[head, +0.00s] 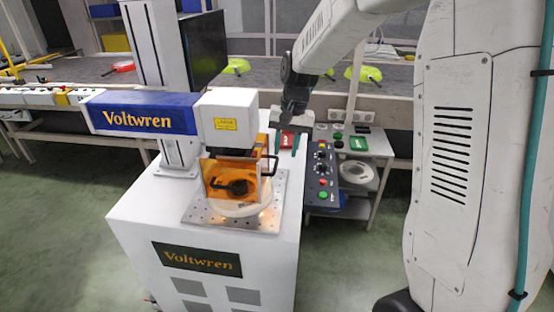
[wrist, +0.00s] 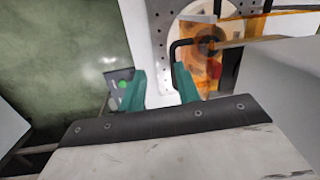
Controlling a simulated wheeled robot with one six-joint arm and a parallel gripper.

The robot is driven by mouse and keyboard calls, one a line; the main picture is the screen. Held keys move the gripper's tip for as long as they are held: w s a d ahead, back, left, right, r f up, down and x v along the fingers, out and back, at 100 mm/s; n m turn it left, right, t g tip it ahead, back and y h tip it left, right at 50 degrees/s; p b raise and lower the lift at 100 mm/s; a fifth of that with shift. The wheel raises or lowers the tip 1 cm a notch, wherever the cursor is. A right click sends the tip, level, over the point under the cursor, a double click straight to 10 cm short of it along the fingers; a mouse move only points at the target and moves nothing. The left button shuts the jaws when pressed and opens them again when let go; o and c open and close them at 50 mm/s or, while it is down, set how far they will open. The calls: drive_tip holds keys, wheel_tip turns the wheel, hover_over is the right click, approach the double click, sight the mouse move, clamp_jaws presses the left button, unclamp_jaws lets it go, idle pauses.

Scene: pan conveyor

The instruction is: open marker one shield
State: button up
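The marker (head: 138,113) is a white and blue Voltwren machine on a white cabinet. Its orange see-through shield (head: 222,178) hangs down under the marking head, in front of a round pale piece with a dark shape on it. The shield's black handle (head: 275,160) sticks out at its right side. My gripper (head: 288,143) is open, with two teal fingers just above and right of the handle. In the wrist view, the handle (wrist: 181,46) shows by the tip of the right finger; I cannot tell whether they touch. Nothing shows between the fingers (wrist: 158,88).
A control panel (head: 321,176) with knobs and buttons is right of the marker. A small side table (head: 376,147) stands beyond it with a white ring-shaped part (head: 356,172). A conveyor (head: 300,75) carrying red and yellow-green pans runs behind. Green floor lies open at left.

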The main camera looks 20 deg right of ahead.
sight(275, 164)
drive_tip(key=shift+m+t, duration=0.5)
drive_tip(key=w+f, duration=0.1)
drive_tip(key=f, duration=0.1)
drive_tip(key=w+a+f, duration=0.1)
drive_tip(key=f, duration=0.1)
drive_tip(key=w+f, duration=0.1)
drive_tip(key=f, duration=0.1)
drive_tip(key=shift+w+a+f, duration=0.15)
drive_tip(key=shift+w, duration=0.15)
clamp_jaws()
